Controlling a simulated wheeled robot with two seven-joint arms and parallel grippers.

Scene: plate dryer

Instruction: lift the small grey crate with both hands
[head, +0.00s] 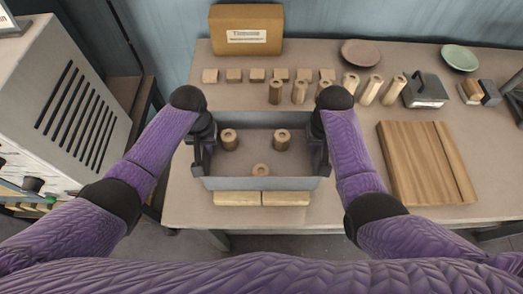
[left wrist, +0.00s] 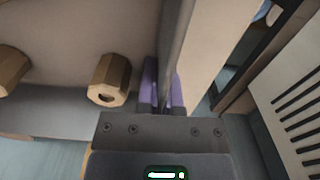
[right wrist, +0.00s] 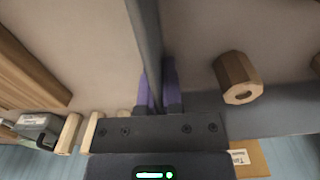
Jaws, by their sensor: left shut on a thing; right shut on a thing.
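The small grey crate (head: 262,184) is in the middle of the head view, with several-sided wooden pieces in it: two (head: 229,140) (head: 281,140) towards the back and one (head: 261,170) near the front wall. My left gripper (head: 202,150) is shut on the crate's left wall, which also shows between the purple fingers in the left wrist view (left wrist: 176,50). My right gripper (head: 319,148) is shut on the right wall, seen edge-on in the right wrist view (right wrist: 146,35). The crate looks level. I cannot tell whether its bottom touches the table.
Two pale wooden blocks (head: 236,198) (head: 285,198) lie just in front of the crate at the table's front edge. A wooden board (head: 415,160) lies to the right. Several blocks and cylinders, a cardboard box (head: 246,30) and plates (head: 361,53) are behind. A grey slatted cabinet (head: 75,110) stands left.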

